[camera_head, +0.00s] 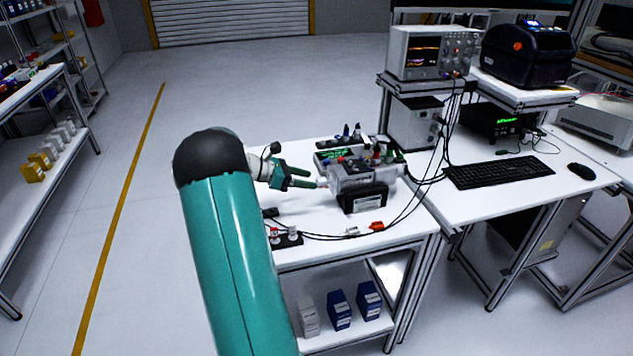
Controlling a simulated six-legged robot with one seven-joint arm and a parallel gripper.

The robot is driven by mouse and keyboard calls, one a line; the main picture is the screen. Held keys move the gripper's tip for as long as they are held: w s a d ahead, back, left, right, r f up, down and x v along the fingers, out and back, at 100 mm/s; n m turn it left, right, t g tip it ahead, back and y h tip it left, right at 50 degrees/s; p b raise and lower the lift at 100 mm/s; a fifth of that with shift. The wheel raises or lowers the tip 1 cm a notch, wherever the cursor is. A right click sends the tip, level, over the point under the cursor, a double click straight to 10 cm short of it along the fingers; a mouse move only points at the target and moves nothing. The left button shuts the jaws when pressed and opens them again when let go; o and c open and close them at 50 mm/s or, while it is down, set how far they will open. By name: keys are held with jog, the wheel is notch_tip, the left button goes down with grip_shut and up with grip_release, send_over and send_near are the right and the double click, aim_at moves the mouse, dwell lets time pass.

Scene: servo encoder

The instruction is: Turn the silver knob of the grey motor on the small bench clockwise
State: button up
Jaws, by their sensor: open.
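The grey motor (352,172) sits on a black stand on the small bench (300,212), right of the picture's middle. Its left end faces my gripper (306,181). My gripper is open, with its green fingers pointing right toward that end. The silver knob (323,182) shows only as a small light spot near the fingertips. I cannot tell whether the fingers are around it or just short of it. My large green arm link fills the lower middle and covers the bench's left part.
Black cables and red connectors (376,226) lie on the bench in front of the motor. A black block with knobs (285,238) sits at the front left. To the right stands a desk with a keyboard (498,169) and an oscilloscope (432,52). Open floor lies left.

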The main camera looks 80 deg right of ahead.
aim_at(317, 181)
jog(key=shift+x, duration=2.05)
jog(key=c, duration=1)
jog(key=shift+o, duration=0.2)
jog(key=shift+a+f+m+t+h, duration=0.15)
jog(key=shift+m+t+h, duration=0.55)
jog(key=shift+m+h, duration=1)
jog(key=shift+m+y, duration=0.3)
jog(key=shift+m, duration=0.1)
